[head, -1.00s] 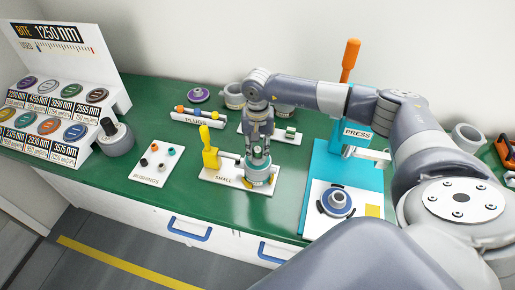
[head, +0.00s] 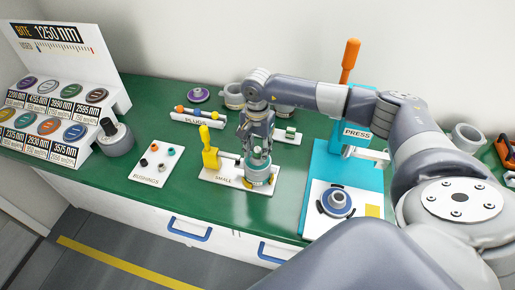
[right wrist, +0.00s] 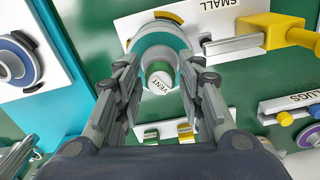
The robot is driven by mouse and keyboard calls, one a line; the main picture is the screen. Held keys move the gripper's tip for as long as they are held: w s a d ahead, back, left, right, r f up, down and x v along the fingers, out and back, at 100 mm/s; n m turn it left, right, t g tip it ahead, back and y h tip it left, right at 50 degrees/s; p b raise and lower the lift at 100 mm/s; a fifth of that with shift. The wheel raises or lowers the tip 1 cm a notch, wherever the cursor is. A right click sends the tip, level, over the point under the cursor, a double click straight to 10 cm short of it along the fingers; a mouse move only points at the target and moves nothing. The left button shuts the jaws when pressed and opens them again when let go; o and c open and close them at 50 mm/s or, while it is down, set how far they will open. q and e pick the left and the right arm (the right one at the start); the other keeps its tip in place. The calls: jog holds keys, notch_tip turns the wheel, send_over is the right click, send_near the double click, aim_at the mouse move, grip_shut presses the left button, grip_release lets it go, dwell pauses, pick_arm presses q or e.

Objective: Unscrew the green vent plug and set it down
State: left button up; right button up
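The green vent plug (right wrist: 158,68) sits in the top of a teal-and-grey round cylinder part (right wrist: 160,38), with a white VENT tag (right wrist: 161,81) beside it. The cylinder part (head: 258,174) stands on the white SMALL plate (head: 217,177), by the clamp with the yellow handle (head: 209,152). My right gripper (right wrist: 158,72) is open, pointing down over the part. Its fingers stand on either side of the plug, with visible gaps. In the head view my right gripper (head: 257,143) largely hides the plug. My left gripper is not in view.
A white plate with a green-topped block (head: 290,132) lies behind the part. The PLUGS rack (head: 196,118) and BUSHINGS plate (head: 156,163) are to the left. The teal press (head: 320,162) stands to the right. Green bench (head: 240,210) is clear in front.

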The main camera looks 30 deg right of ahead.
jog(key=m, duration=0.7)
jog(key=shift+c, duration=0.2)
jog(key=c, duration=0.5)
jog(key=shift+c, duration=0.2)
jog(key=n, duration=1.2)
